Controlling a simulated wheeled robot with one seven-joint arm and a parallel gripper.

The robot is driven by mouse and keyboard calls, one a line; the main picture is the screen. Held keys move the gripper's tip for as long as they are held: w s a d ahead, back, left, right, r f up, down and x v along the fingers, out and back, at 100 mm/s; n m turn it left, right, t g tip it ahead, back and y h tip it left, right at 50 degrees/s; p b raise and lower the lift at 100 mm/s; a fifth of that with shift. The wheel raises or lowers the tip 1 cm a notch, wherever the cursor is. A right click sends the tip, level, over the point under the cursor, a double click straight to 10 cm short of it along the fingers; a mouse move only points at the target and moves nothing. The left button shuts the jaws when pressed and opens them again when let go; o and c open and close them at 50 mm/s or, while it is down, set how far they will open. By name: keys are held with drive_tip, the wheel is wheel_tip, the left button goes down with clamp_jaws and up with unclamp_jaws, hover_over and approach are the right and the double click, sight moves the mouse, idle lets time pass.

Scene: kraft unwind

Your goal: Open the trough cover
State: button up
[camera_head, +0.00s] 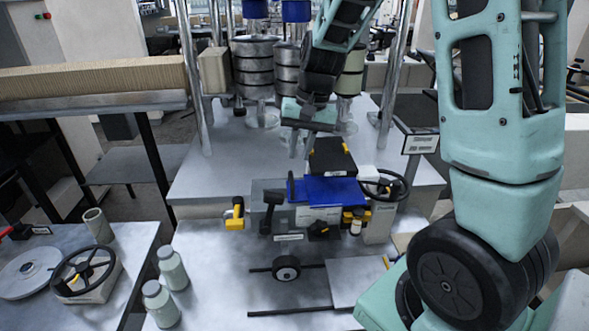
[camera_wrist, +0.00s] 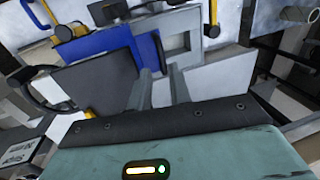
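The machine (camera_head: 292,222) stands on the grey bench, with a blue panel (camera_head: 322,191) on its top. In the wrist view the blue panel (camera_wrist: 88,42) borders a flat grey plate (camera_wrist: 100,80). No part is clearly labelled as the trough cover, so I cannot tell which it is. My gripper (camera_head: 301,146) is behind the blue panel, near a black block (camera_head: 330,158). I cannot tell whether the fingertips touch anything.
A black handwheel (camera_head: 384,186) stands right of the blue panel. Yellow-and-black handles (camera_head: 235,216) are on the machine's left side. Two grey bottles (camera_head: 172,267) and another handwheel (camera_head: 83,265) are at the left.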

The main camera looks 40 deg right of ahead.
sight(292, 180)
drive_tip(key=f, duration=0.4)
drive_tip(key=a+f, duration=0.1)
drive_tip(key=f, duration=0.2)
drive_tip(key=shift+w+p, duration=0.4)
drive_tip(key=shift+r, duration=0.1)
